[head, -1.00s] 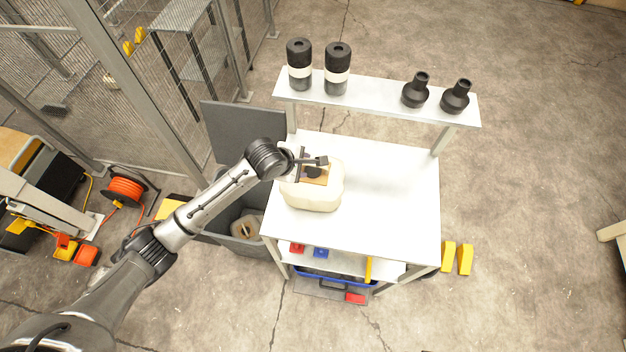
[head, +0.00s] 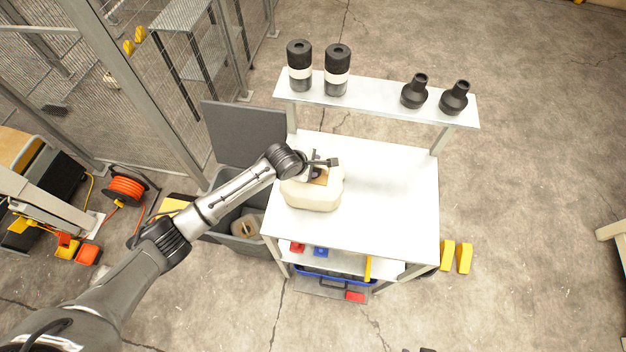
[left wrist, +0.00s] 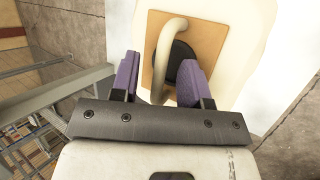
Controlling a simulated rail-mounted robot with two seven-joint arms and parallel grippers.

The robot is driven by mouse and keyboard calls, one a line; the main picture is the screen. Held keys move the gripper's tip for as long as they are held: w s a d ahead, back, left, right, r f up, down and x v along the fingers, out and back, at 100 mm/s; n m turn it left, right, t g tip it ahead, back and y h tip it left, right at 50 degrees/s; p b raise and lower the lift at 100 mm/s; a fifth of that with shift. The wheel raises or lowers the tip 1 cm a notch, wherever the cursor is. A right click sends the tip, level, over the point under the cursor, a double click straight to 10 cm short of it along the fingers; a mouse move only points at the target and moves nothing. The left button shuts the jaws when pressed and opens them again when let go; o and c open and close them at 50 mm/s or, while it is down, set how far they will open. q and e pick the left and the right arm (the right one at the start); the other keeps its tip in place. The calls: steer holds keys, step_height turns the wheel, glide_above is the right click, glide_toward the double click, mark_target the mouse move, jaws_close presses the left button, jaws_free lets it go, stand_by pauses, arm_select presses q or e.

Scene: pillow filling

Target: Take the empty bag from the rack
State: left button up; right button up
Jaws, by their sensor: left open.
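A rounded cream bag (head: 312,196) sits on the white tabletop of the rack (head: 390,200), near its left side. It has a tan square patch (left wrist: 160,82) with a dark round centre and a curved cream handle (left wrist: 158,62). My left gripper (head: 322,166) is over the patch at the top of the bag. In the left wrist view its purple fingers (left wrist: 158,78) are apart, with the handle between them. I cannot tell whether they touch it. My right gripper is not in view.
An upper shelf (head: 385,98) carries two tall black-and-white cylinders (head: 318,68) and two black bottle-shaped parts (head: 435,93). A grey bin (head: 225,222) with its lid up stands left of the rack, holding a similar tan-patched item. The tabletop's right side is clear.

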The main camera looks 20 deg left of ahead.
arm_select(q)
steer(key=shift+c, duration=0.4)
jaws_close()
